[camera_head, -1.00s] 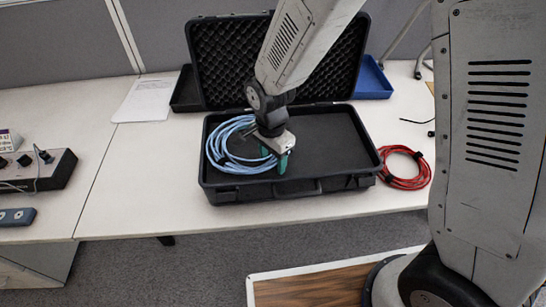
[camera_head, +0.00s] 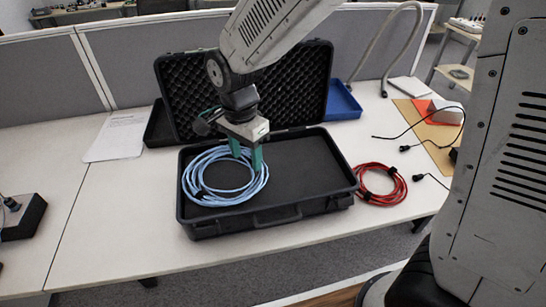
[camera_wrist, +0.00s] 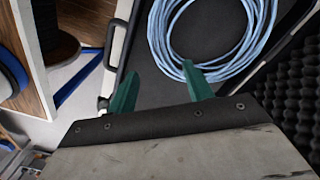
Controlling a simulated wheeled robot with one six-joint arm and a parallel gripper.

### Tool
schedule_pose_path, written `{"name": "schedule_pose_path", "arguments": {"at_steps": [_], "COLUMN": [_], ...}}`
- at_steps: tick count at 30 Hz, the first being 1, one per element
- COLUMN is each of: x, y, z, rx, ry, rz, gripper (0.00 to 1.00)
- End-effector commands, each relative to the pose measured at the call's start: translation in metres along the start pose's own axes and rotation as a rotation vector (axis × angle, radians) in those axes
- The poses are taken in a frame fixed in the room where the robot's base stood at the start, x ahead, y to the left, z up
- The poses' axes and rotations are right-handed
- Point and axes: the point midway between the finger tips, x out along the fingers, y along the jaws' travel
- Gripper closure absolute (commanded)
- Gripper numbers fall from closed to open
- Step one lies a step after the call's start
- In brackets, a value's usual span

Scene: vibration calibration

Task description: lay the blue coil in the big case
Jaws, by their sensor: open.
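The big black case (camera_head: 300,212) stands open on the desk, its foam-lined lid (camera_head: 295,85) raised at the back. The blue coil (camera_head: 188,178) lies in the left part of the case, flat on its floor. My gripper (camera_head: 249,163) is over the case at the coil's right side, with its green fingers apart. In the wrist view, my gripper (camera_wrist: 157,82) is open with nothing between the fingers. One finger overlaps the edge of the coil (camera_wrist: 160,45) in that view; whether they touch I cannot tell.
A red coil (camera_head: 381,186) lies on the desk right of the case. A blue tray (camera_head: 342,103) and a black tray (camera_head: 158,126) stand behind the case. White paper (camera_head: 118,137) lies at the left. Black cables lie at the right. The right part of the case is bare.

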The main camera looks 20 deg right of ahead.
Motion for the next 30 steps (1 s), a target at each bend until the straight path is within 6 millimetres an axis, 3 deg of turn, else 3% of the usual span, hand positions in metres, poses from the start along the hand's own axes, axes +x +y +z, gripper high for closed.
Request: {"name": "schedule_pose_path", "arguments": {"at_steps": [7, 11, 15, 21, 27, 30], "x": [-0.008, -0.036, -0.076, -0.114, -0.125, -0.125], "y": [0.005, 0.033, 0.09, 0.181, 0.252, 0.272], "z": [-0.005, -0.022, -0.046, -0.06, -0.055, -0.051], "rx": [-0.017, -0.111, -0.293, -0.575, -0.816, -0.894], "ry": [0.001, 0.005, 0.02, 0.059, 0.102, 0.116], "rz": [-0.006, -0.027, -0.056, -0.083, -0.09, -0.088], "gripper": [0.49, 0.49, 0.49, 0.49, 0.49, 0.49]}}
